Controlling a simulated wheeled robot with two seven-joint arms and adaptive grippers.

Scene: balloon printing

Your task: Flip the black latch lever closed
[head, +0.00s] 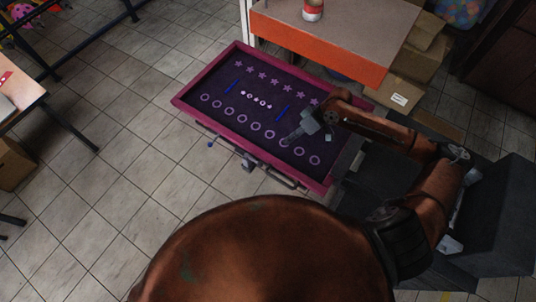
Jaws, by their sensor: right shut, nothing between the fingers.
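A screen-printing frame (182,103) with a magenta rim and a dark mesh bearing stars, rings and blue strokes lies at the centre. A small dark latch-like part (248,163) sits on its front edge, beside a bar running along that edge; I cannot tell whether it is the black latch lever or how it is set. My right gripper (287,143) is shut and empty, over the mesh near the lower row of rings, to the right of that part. My left gripper is out of view.
An orange-edged table (320,45) with a can (313,10) stands behind the frame. Cardboard boxes (408,92) are at its right. A dark machine body is under my right arm. Another table (20,88) is at far left. Tiled floor left of the frame is clear.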

